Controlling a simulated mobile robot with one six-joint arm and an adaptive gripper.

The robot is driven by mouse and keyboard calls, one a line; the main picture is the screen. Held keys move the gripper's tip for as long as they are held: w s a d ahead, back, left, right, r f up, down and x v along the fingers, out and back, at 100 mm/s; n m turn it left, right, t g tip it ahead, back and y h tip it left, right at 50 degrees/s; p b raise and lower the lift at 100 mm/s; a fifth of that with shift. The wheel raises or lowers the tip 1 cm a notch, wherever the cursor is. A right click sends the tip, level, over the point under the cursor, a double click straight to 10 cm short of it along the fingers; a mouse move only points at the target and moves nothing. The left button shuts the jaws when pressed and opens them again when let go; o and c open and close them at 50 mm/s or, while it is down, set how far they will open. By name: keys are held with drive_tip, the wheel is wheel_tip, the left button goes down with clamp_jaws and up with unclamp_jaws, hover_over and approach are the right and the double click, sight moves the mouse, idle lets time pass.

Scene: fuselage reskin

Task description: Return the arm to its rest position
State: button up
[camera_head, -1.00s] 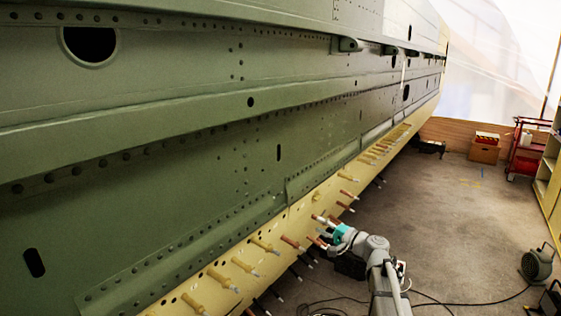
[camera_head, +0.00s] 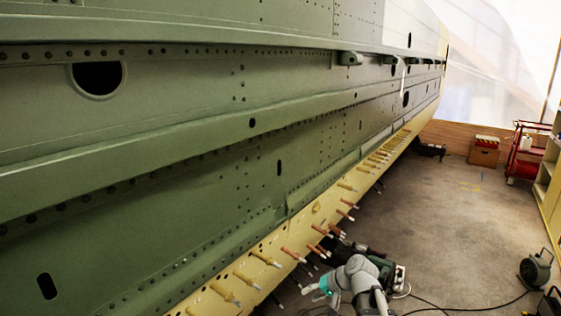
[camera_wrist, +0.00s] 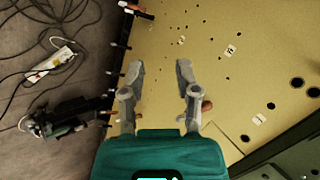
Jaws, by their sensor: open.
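My gripper (camera_head: 312,291) has a teal body and is low at the bottom centre of the head view, below the row of fasteners on the fuselage's yellow strip. In the wrist view my gripper (camera_wrist: 160,67) has its two grey fingers spread apart with nothing between them. Behind them is the yellow panel (camera_wrist: 205,35) with small holes and white labels. My grey arm bends at the bottom of the head view, away from rest on anything I can see.
The green fuselage skin (camera_head: 180,205) fills the left. Copper and yellow fasteners (camera_head: 293,254) stick out from the yellow strip (camera_head: 325,206). Cables and a power strip (camera_wrist: 54,62) lie on the floor. A fan (camera_head: 535,268) and a red cart (camera_head: 524,160) stand right. The middle floor is clear.

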drive_tip(key=s+d+g+h+p, duration=0.1)
drive_tip(key=s+d+h, duration=0.2)
drive_tip(key=s, duration=0.3)
drive_tip(key=s+d+f+n+g+h+p, duration=0.1)
drive_tip(key=s+d+g+h+p, duration=0.1)
drive_tip(key=s+d+h, duration=0.2)
drive_tip(key=shift+s+d+f+n+g+h, duration=0.25)
drive_tip(key=shift+s+h, duration=0.25)
drive_tip(key=shift+s, duration=0.7)
